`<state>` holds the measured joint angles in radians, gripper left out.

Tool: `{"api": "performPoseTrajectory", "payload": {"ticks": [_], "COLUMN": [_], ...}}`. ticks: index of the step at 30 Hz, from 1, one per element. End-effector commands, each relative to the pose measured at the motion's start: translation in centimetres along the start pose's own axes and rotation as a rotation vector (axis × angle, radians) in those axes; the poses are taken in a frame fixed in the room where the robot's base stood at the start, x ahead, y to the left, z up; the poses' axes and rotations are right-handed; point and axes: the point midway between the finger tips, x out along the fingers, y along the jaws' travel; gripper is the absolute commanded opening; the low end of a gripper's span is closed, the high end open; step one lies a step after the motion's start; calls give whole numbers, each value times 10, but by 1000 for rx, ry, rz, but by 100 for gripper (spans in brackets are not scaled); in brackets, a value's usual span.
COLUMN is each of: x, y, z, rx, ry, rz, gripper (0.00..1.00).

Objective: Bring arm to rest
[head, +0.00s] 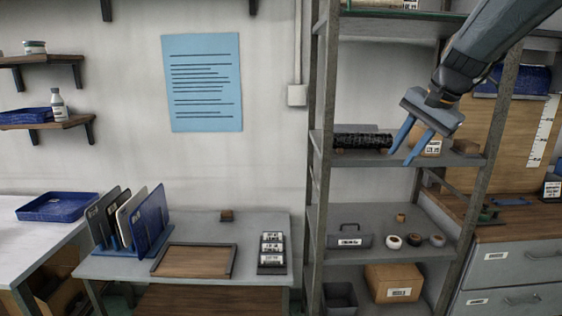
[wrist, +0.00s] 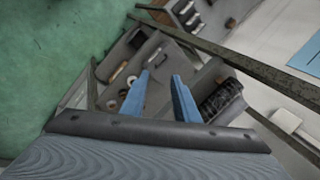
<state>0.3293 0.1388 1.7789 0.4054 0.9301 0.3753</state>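My gripper (head: 408,148) is raised in front of the metal shelf rack (head: 322,150), at the upper right of the head view. Its two blue fingers are apart with nothing between them. In the wrist view the open fingers (wrist: 163,98) point toward the rack's shelves, seen tilted. The arm comes in from the top right corner of the head view.
A table (head: 210,263) at lower left carries a rack of upright panels (head: 130,222), a wooden tray (head: 195,260) and a labelled block (head: 271,250). The shelves hold a black roll (head: 362,140), a grey toolbox (head: 350,238) and a cardboard box (head: 393,283). Drawers (head: 510,268) stand at right.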

Motion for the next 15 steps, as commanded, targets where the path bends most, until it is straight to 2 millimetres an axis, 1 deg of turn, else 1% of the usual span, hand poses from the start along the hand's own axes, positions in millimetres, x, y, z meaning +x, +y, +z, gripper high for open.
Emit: {"api": "performPoseTrajectory", "payload": {"ticks": [1,2,3,5,6,8,9,11,12,15], "x": [29,43,61,86,102,124,136,154,163,180], "y": [15,24,37,57,71,94,109,132,148,179], "z": [24,36,53,79,97,125,143,169,185,219], "rx": [-59,-99,-153,-238,-298,-393,-457,-554,-614,-747], "ry": [-14,-19,-26,-39,-49,-66,-77,-96,-109,-138], "rz": [39,61,91,132,159,196,219,248,265,294], "gripper": [28,28,28,28,28,28,28,28,28,28]}}
